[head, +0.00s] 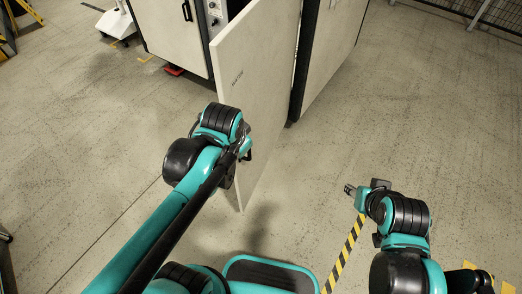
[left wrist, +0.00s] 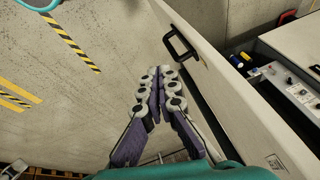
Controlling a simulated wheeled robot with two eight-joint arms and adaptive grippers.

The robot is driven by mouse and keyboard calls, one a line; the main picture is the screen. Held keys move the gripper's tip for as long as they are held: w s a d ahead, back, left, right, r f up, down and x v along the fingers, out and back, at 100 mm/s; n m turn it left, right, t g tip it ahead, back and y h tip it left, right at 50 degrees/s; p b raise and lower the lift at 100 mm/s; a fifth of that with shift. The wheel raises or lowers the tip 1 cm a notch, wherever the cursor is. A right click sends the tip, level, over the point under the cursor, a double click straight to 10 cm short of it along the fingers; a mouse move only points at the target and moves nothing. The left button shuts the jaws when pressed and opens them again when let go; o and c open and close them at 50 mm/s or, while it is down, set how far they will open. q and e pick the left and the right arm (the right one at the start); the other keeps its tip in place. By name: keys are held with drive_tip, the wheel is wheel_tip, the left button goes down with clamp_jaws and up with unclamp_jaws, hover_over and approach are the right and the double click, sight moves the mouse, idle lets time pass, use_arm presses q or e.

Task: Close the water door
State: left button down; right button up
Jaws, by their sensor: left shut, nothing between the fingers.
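The water door (head: 258,85) is a tall pale panel standing open from the cabinet, with small dark lettering on its left face. In the left wrist view the door (left wrist: 225,85) runs diagonally, with a black handle (left wrist: 181,43) near its upper end. My left gripper (left wrist: 158,72) is shut and empty, beside the door and short of the handle. In the head view its fingers are mostly hidden behind my wrist. My right gripper (head: 349,189) is right of the door, over open floor, touching nothing. Its fingers are too small to read.
The pale cabinet (head: 172,38) stands behind the door, with a control panel (left wrist: 298,92) beside a dark opening. Another tall pale panel (head: 330,50) stands right of the door. Yellow-black tape (head: 345,250) marks the floor.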

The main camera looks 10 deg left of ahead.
use_arm(q)
drive_tip(key=w+d+f+m+g+y+p, duration=0.2)
drive_tip(key=w+d+f+m+g+p, duration=0.45)
drive_tip(key=w+m, duration=0.55)
drive_tip(key=a+f+t+b, duration=0.2)
drive_tip(key=a+f+b, duration=0.2)
drive_tip(key=f, duration=0.6)
drive_tip(key=shift+a+f+b, duration=0.2)
drive_tip(key=shift+a+b, duration=0.2)
drive_tip(key=shift+b, duration=0.7)
